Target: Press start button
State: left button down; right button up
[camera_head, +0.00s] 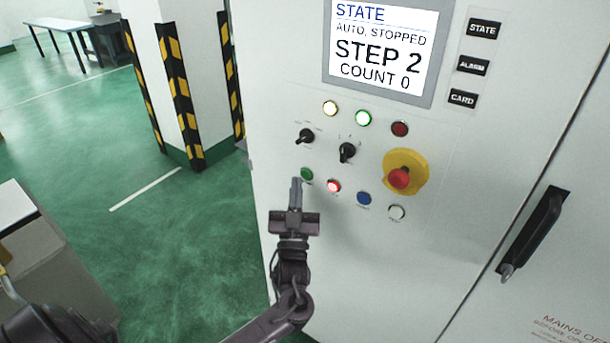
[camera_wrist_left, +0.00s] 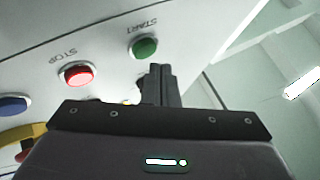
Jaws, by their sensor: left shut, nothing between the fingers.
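The green start button (camera_head: 307,174) is at the left end of the lower button row on the white control cabinet (camera_head: 450,230). In the left wrist view the green button (camera_wrist_left: 145,47) is labelled START. My left gripper (camera_head: 296,184) is shut and empty, with its fingertips just below and left of the green button in the head view. In the left wrist view the fingertips (camera_wrist_left: 159,70) point at the panel close under the button; I cannot tell whether they touch it. The red stop button (camera_head: 333,186) is lit beside it. My right gripper is not in view.
The screen (camera_head: 383,50) reads AUTO, STOPPED, STEP 2, COUNT 0. A blue button (camera_head: 364,198), a white button (camera_head: 397,212), two black selector switches and a red emergency stop (camera_head: 399,178) are nearby. A black door handle (camera_head: 535,230) sits at right. Green floor is open at left.

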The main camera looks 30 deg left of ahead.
pick_arm(q)
jog(key=shift+w, duration=0.1)
jog(key=shift+w+b, duration=0.3)
jog(key=shift+w, duration=0.05)
